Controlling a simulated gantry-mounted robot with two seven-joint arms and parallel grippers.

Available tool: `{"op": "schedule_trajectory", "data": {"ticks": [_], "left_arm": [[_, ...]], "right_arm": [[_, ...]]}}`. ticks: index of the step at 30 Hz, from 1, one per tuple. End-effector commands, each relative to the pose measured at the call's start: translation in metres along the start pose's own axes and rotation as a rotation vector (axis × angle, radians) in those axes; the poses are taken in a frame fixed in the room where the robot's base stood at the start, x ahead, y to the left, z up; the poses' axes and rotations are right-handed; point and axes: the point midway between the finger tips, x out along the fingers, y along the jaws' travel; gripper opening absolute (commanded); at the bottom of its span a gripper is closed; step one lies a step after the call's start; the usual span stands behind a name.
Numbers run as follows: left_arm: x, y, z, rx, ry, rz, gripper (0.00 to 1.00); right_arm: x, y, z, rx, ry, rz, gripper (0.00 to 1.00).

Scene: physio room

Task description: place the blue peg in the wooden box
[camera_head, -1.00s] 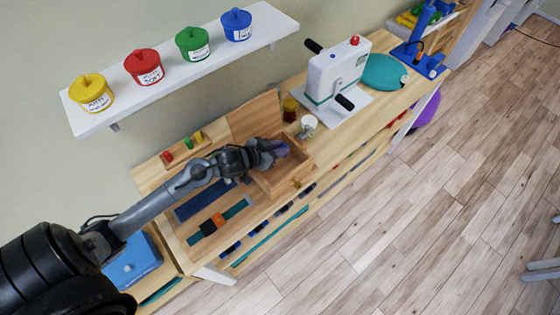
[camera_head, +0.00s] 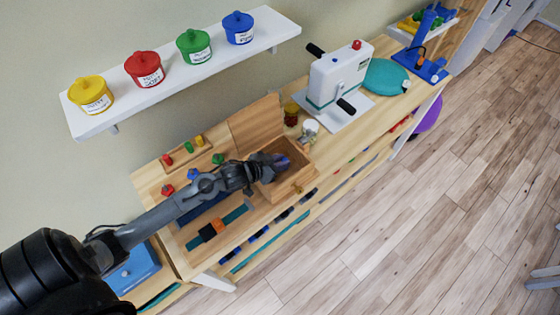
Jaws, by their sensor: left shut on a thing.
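The wooden box (camera_head: 296,186) stands open on the wooden bench, its lid (camera_head: 254,123) raised at the back. My left gripper (camera_head: 276,163) is at the box opening, with its fingers inside the outline of the box. It is shut on the blue peg (camera_head: 283,160), of which only a small blue part shows between the fingers. I cannot tell how far the peg is below the rim. A peg rack (camera_head: 185,151) with red, green and yellow pegs lies to the left. My right gripper is not in view.
A small jar (camera_head: 291,115) and a white cup (camera_head: 310,128) stand close behind the box. A white crank machine (camera_head: 340,80) is to the right. Small red (camera_head: 167,190), blue (camera_head: 193,174) and green (camera_head: 218,158) pieces lie behind my arm. A shelf with colored tubs (camera_head: 190,70) hangs above.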

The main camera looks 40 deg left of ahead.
Motion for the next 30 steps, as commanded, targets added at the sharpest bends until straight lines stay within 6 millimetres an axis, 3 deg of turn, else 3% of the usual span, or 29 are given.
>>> {"op": "schedule_trajectory", "data": {"ticks": [5, 6, 10, 23, 30], "left_arm": [[0.003, 0.0, 0.006, -0.001, -0.002, 0.001, 0.0], [0.003, 0.0, 0.006, 0.0, -0.002, 0.001, 0.28], [0.003, 0.0, 0.007, -0.001, -0.005, 0.001, 0.48], [0.0, 0.0, 0.004, -0.002, -0.009, 0.0, 0.49], [-0.034, 0.0, 0.001, 0.0, -0.008, 0.001, 0.49]], "right_arm": [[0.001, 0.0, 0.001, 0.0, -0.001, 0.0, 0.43], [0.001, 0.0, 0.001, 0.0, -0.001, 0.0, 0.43], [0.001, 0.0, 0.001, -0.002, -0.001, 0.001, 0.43], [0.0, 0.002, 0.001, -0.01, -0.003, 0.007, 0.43], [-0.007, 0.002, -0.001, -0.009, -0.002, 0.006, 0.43]]}}
